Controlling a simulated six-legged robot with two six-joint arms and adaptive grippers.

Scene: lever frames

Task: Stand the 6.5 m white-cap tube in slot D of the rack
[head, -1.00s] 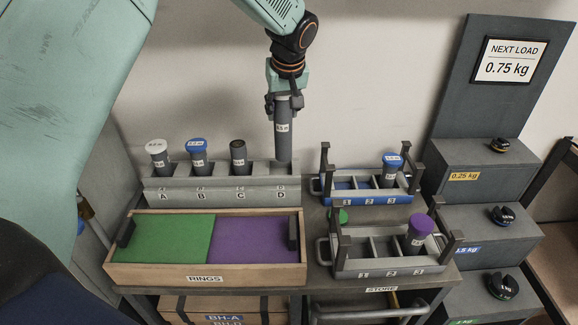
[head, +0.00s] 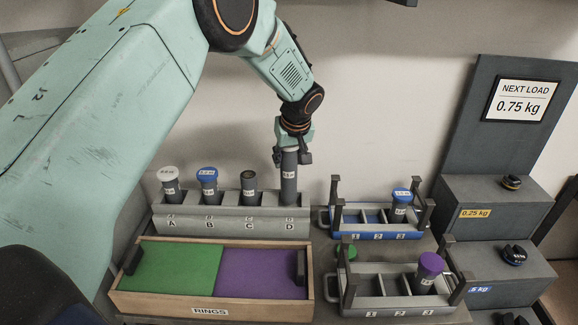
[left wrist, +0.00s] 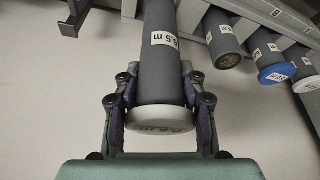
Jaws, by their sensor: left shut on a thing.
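The grey 6.5 m tube (head: 289,183) stands upright at slot D of the grey rack (head: 230,227). Its lower end goes down behind the rack's front wall, so its foot is hidden. My left gripper (head: 292,157) is shut around its top end, above the rack. In the left wrist view, the tube (left wrist: 162,75) shows a 6.5 m label, and its white cap (left wrist: 160,126) sits between the fingers. Slot A holds a white-cap tube (head: 171,187), B a blue-cap tube (head: 209,184), and C a dark-topped tube (head: 249,187). My right gripper is not in view.
A wooden rings tray (head: 210,312) with green and purple pads lies in front of the rack.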

